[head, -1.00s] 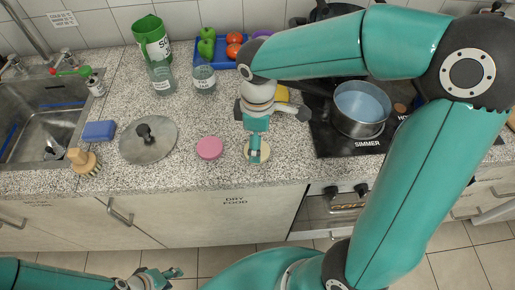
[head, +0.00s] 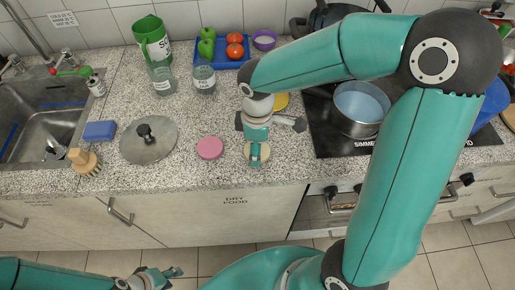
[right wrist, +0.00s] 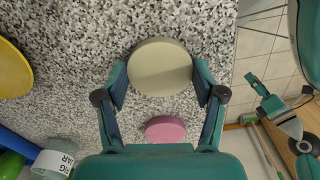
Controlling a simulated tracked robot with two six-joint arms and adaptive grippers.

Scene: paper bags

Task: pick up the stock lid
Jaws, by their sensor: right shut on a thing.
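A cream round lid (head: 257,152) lies on the speckled counter near its front edge; I cannot read any word on it. My right gripper (head: 256,158) reaches down over it. In the right wrist view the cream lid (right wrist: 160,68) sits between the two fingers of my right gripper (right wrist: 160,84), which are shut on its sides. A pink round lid (head: 209,148) lies just left of it. A grey metal pan lid (head: 148,140) with a black knob lies further left. My left gripper (head: 161,278) is low at the bottom left, away from the counter, open and empty.
A hob with a steel pot (head: 361,108) stands to the right. A yellow disc (head: 282,101) lies behind my right gripper. Glass jars (head: 203,80), a green container (head: 151,40) and a blue tray (head: 222,64) with vegetables stand behind. A blue sponge (head: 99,131) and a brush (head: 84,160) are near the sink.

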